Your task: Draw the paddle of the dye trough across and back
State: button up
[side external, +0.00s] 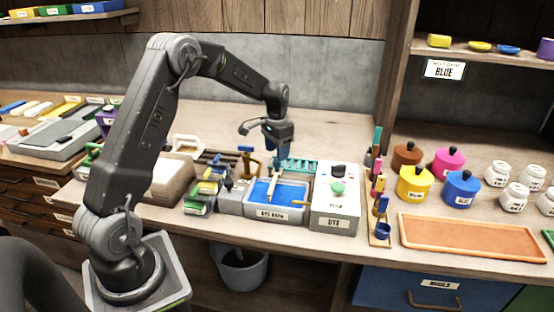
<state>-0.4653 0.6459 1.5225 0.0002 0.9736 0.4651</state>
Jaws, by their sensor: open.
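The dye trough (248,207) is a grey tray of blue liquid near the front of the bench. A light wooden piece that looks like its paddle (271,186) stands in the blue, tilted a little. My gripper (278,166) is open and points down just above the paddle's upper end. Its fingertips are small here, and I cannot tell whether they touch the paddle or stand around it. No second view shows the gap.
A grey box marked DYE (334,212) with a green knob (338,187) stands right of the trough. Small tools crowd its left side. A teal rack (300,166) lies behind. Lidded colour pots (412,183) and an orange tray (470,238) are further right. The back bench is clear.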

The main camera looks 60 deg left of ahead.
aim_at(274, 183)
jog(key=shift+f, duration=2)
jog(key=shift+c, duration=0.3)
grip_shut()
